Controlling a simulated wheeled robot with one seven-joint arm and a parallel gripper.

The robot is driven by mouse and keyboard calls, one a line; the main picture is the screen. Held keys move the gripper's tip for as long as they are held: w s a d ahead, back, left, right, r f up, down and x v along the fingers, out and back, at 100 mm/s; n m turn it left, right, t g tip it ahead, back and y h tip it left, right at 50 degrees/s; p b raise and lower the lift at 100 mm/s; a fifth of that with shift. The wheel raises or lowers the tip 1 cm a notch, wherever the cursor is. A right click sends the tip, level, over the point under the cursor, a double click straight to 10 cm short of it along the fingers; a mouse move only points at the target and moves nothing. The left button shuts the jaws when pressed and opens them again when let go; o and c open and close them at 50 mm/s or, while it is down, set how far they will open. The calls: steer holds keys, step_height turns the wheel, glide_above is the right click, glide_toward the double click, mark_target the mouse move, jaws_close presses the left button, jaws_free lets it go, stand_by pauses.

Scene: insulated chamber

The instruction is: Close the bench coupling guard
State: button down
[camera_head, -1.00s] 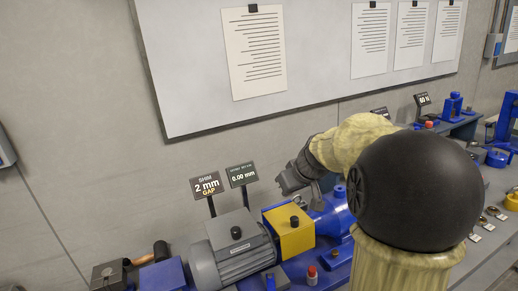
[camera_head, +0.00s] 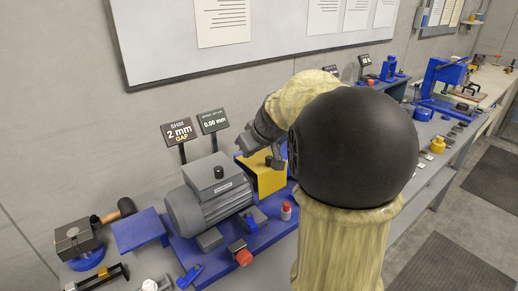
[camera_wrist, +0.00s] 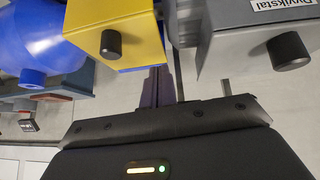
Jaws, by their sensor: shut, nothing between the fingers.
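The yellow coupling guard (camera_head: 262,180) sits on the blue bench unit between the grey motor (camera_head: 208,205) and a blue housing, mostly hidden behind my arm. In the wrist view the guard (camera_wrist: 118,15) shows its black knob (camera_wrist: 111,43), with the blue housing (camera_wrist: 38,42) to its left and the motor (camera_wrist: 262,22) to its right. My gripper (camera_head: 244,150) is at the wall side of the guard, close to its upper left edge. In the wrist view its shut, empty fingers (camera_wrist: 158,78) point towards the guard's edge beside the motor. I cannot tell whether they touch it.
Two small signs (camera_head: 196,130) stand behind the motor, close to my gripper. A red-capped bottle (camera_head: 286,211) and a red button (camera_head: 243,257) are in front. A vice-like block (camera_head: 76,238) is at the left. A whiteboard (camera_head: 170,55) hangs on the wall.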

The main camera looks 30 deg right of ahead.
steer(key=s+d+f+b, duration=0.1)
steer(key=s+f+b, duration=0.1)
steer(key=s, duration=0.6)
steer(key=shift+s+f+b, duration=0.4)
steer(key=shift+b, duration=0.3)
steer(key=shift+f, duration=0.1)
